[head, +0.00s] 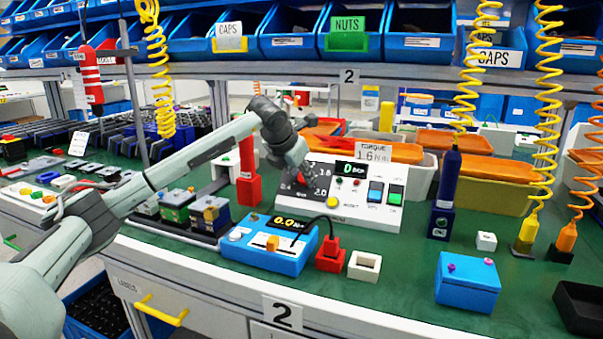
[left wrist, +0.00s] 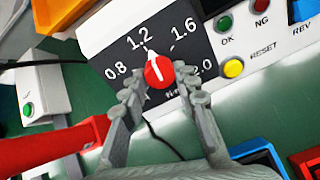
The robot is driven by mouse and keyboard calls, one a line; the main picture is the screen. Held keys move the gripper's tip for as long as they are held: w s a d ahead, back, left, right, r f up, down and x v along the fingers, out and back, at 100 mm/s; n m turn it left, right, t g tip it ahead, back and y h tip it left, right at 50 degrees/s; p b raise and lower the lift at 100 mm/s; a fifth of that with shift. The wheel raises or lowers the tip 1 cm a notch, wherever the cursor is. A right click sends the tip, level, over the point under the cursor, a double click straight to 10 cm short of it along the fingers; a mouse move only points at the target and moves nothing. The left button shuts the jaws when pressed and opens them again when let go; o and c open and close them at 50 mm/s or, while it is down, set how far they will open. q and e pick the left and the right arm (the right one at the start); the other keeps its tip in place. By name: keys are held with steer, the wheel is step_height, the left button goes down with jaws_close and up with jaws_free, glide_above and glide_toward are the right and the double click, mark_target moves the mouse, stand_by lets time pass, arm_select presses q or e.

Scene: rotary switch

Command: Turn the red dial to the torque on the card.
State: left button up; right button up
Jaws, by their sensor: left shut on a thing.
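The red dial (left wrist: 159,71) sits on a black scale panel (left wrist: 185,30) marked 0.8, 1.2, 1.6 and 2.0. Its white pointer line points up and slightly left, roughly toward 1.2. My left gripper (left wrist: 158,85) has its fingers on both sides of the dial and is shut on it. In the head view my left gripper (head: 300,178) reaches down to the left part of the white control box (head: 345,211) and partly hides the dial. The card (head: 374,150) behind the box reads TORQUE 1.6 N·m. My right gripper is not in view.
The box also carries a yellow RESET button (left wrist: 233,68), small lamps and rocker switches (head: 375,192). A blue torque unit (head: 268,247) stands in front, with a red block (head: 331,254) beside it. A red post (head: 248,180) stands left of the gripper.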

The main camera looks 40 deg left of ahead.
arm_select(q)
steer(key=m, duration=0.3)
steer(key=shift+r+m+p, duration=0.1)
steer(key=shift+m+p, duration=0.2)
steer(key=shift+p, duration=0.05)
steer(key=m, duration=0.3)
steer(key=shift+m+y+p, duration=0.4)
steer(key=shift+m, duration=1.4)
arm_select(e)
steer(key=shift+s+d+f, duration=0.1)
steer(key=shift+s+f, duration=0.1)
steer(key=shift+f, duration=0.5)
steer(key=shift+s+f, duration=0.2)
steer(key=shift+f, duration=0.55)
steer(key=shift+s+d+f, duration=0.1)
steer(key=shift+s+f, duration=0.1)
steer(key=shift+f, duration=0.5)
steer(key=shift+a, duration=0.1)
arm_select(q)
steer(key=o, duration=1.2)
steer(key=shift+c, duration=0.2)
steer(key=shift+r, duration=0.1)
steer(key=v, duration=1.1)
steer(key=shift+s+r, duration=0.25)
steer(key=shift+r, duration=0.05)
steer(key=shift+d, duration=0.1)
